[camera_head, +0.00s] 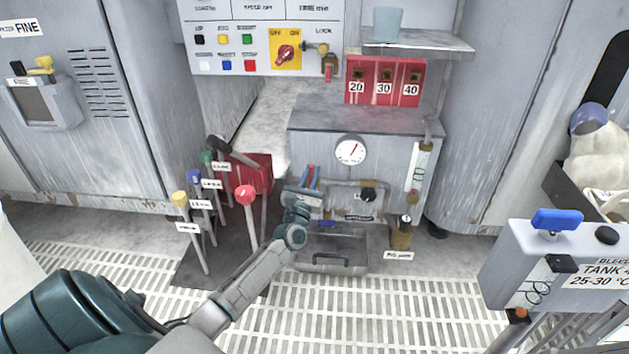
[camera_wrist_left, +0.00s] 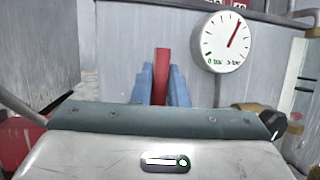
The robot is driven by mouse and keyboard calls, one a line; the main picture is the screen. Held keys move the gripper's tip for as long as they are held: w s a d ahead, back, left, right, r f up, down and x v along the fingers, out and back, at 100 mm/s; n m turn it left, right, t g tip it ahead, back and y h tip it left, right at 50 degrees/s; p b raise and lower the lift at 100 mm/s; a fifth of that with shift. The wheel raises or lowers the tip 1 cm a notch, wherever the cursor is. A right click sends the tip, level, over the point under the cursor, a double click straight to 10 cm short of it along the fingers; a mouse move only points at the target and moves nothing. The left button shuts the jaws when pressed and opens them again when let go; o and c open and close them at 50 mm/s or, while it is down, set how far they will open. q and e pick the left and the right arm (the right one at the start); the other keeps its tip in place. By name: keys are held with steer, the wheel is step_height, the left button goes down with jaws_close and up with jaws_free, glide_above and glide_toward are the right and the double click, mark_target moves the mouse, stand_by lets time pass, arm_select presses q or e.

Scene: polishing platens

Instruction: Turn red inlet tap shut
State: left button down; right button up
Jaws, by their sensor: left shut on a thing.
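My left gripper (camera_head: 311,179) is at the front of the grey cabinet (camera_head: 300,140), left of and below the round gauge (camera_head: 350,151). Its blue fingers are shut on the red inlet tap's handle (camera_wrist_left: 162,70), which stands upright between them in the left wrist view. The gripper (camera_wrist_left: 160,88) hides the lower part of the handle and the tap's body. The gauge also shows in the left wrist view (camera_wrist_left: 228,41), with its red needle pointing up and to the right. My right gripper is in neither view.
A black knob (camera_head: 368,194) sits right of my gripper. Several levers with coloured knobs, one red (camera_head: 245,195), stand to the left beside my forearm. A drawer-like tray (camera_head: 330,262) is below. A tank box with a blue tap (camera_head: 557,219) is at the right.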

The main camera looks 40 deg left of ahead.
arm_select(q)
steer(key=shift+a+n+y, duration=0.15)
steer(key=shift+n+y, duration=0.25)
steer(key=shift+n, duration=0.1)
steer(key=c, duration=1.4)
jaws_free()
steer(key=shift+c, duration=0.2)
steer(key=shift+s, duration=0.1)
steer(key=p+v, duration=0.2)
steer(key=v, duration=0.8)
steer(key=shift+s, duration=0.35)
steer(key=shift+f, duration=0.15)
